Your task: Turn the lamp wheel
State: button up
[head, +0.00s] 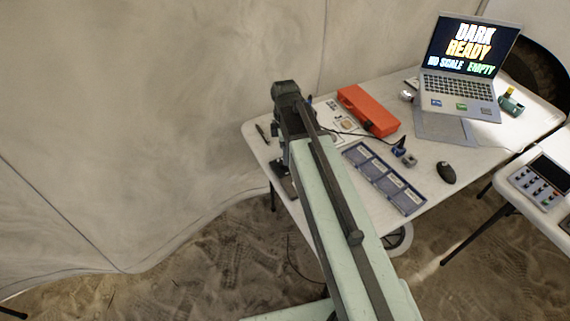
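My pale green arm reaches from the bottom of the head view to the left end of the white table (455,160). Its dark end, with my gripper (290,130), is over that end of the table. The fingers are hidden behind my arm, so I cannot see whether they are open or hold anything. I cannot make out a lamp wheel for certain. A small blue and black device (402,153) with a cable stands on the table, right of my arm. A green and yellow object (511,101) stands right of the laptop.
An orange case (368,110), a blue tray with compartments (385,179), a black mouse (446,172) and an open laptop (464,70) are on the table. A second table with a button panel (542,183) is at right. A tent wall rises at left above sandy ground.

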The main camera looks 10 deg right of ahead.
notch_tip(320, 180, down, 4)
jog(key=b, duration=0.3)
jog(key=shift+f, duration=0.25)
jog(key=shift+r, duration=0.1)
grip_shut()
